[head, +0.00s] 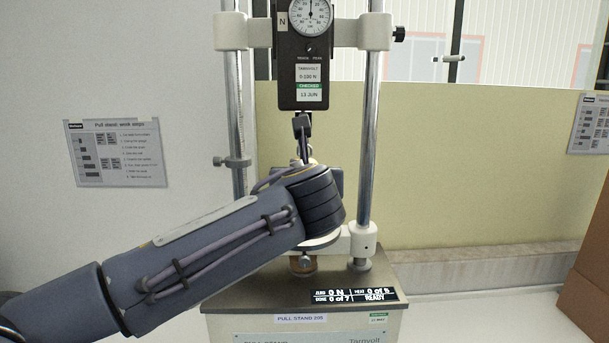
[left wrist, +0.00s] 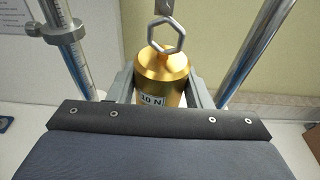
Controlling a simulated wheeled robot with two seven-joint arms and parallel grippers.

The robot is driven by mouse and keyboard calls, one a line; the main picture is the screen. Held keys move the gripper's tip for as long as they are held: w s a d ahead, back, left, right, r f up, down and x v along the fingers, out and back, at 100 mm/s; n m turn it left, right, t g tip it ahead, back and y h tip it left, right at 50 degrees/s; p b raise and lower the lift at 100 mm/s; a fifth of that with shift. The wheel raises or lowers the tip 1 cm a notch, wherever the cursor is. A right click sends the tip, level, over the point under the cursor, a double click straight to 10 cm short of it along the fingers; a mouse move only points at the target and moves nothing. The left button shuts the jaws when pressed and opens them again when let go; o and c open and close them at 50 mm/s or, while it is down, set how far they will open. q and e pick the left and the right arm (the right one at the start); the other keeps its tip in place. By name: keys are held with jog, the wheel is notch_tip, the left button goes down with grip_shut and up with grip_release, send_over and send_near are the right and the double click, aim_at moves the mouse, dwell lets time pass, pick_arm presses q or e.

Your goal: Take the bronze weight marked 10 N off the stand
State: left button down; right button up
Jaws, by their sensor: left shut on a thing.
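The bronze weight (left wrist: 160,75) shows in the left wrist view, upright, with a label reading "10 N" low on its front and a metal hexagonal ring (left wrist: 166,35) on top. A hook (left wrist: 163,7) hangs at the ring; I cannot tell whether it bears on it. My left gripper (left wrist: 160,90) is shut on the weight, a finger on each side. In the head view my left arm hides the weight and the gripper's fingers. The pull stand (head: 371,120) has two chrome columns and a hanging gauge (head: 303,60). My right gripper is in neither view.
Columns rise close on both sides of my gripper. A brown box (head: 590,260) stands at the far right. Instruction sheets (head: 115,153) hang on the wall.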

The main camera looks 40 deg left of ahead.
pick_arm(q)
jog(key=shift+v, duration=1.35)
jog(key=shift+f, duration=0.15)
